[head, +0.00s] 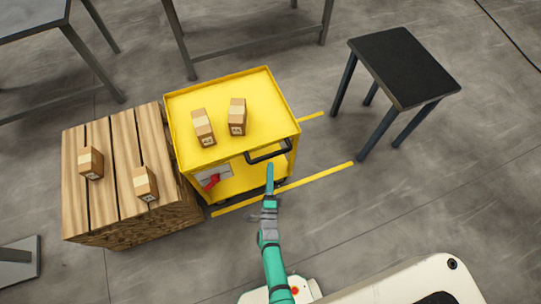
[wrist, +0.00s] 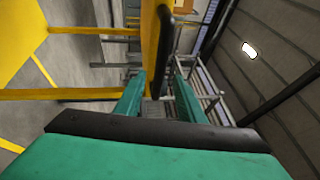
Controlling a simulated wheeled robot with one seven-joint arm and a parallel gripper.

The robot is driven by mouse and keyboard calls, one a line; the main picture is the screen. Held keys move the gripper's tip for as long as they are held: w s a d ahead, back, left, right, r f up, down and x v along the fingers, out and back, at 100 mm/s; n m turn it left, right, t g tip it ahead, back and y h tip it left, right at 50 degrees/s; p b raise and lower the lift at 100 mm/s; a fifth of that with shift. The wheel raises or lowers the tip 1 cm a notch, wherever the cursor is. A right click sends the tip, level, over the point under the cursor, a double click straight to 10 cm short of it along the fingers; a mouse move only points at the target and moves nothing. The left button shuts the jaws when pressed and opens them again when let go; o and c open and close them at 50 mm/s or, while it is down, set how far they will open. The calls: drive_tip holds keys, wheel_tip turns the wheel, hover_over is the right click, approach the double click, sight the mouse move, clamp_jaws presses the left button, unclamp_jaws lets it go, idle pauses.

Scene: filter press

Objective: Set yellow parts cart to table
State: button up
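The yellow parts cart (head: 215,88) stands upright in the middle of the head view, with two small cardboard boxes on its top tray. Its black handle (head: 268,154) sticks out at the front right. My gripper (head: 269,170) is at the handle. In the wrist view my gripper (wrist: 158,92) has its two teal fingers apart, and the black handle (wrist: 163,50) lines up between them; I cannot tell whether they touch it. A small black-topped table (head: 403,64) stands to the right of the cart, apart from it. A red part shows on the cart's lower front.
A wooden slatted crate (head: 112,140) with two boxes stands close against the cart's left side. Grey tables (head: 30,18) stand at the back. Yellow floor lines (head: 325,177) run right from the cart. The floor between cart and black table is clear.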

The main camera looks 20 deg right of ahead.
sight(270, 156)
drive_tip(key=x, duration=0.6)
drive_tip(key=shift+w+d+r, duration=0.1)
drive_tip(key=shift+w+d, duration=0.05)
drive_tip(key=shift+w, duration=0.25)
drive_tip(key=shift+c, duration=0.4)
clamp_jaws()
